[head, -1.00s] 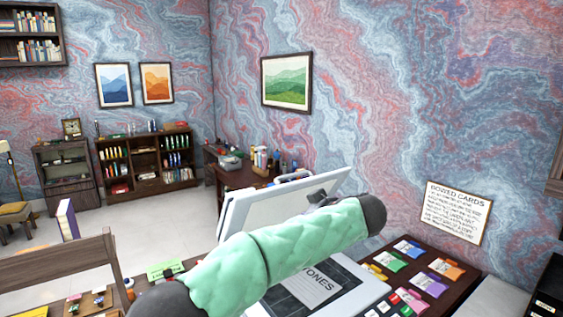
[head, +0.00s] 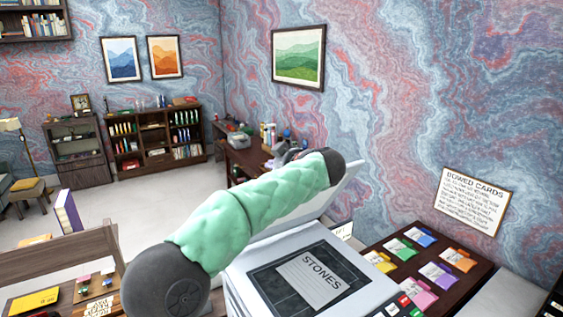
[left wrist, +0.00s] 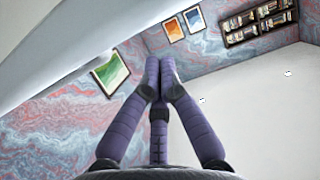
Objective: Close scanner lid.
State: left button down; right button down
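The scanner (head: 262,250) stands at lower centre in the head view with its lid (head: 345,188) raised. I cannot make out the left gripper's fingers clearly in the head view. In the left wrist view, the purple fingers of my left gripper (left wrist: 159,64) are together with nothing between them. A pale slab, apparently the lid (left wrist: 60,35), fills the upper left, apart from the fingertips. My right gripper is not in view.
A dark board with several coloured card packets (head: 438,270) lies right of the scanner. A side desk (head: 245,160) stands behind. Open floor lies at left.

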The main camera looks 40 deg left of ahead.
pick_arm(q)
jog(key=shift+s+d+f+p, duration=0.25)
jog(key=shift+d+f, duration=0.3)
jog(key=shift+d, duration=0.3)
jog(key=shift+s+d+f+p, duration=0.1)
jog(key=shift+s+d+f, duration=0.15)
jog(key=shift+d+f, duration=0.45)
jog(key=shift+d+r, duration=0.15)
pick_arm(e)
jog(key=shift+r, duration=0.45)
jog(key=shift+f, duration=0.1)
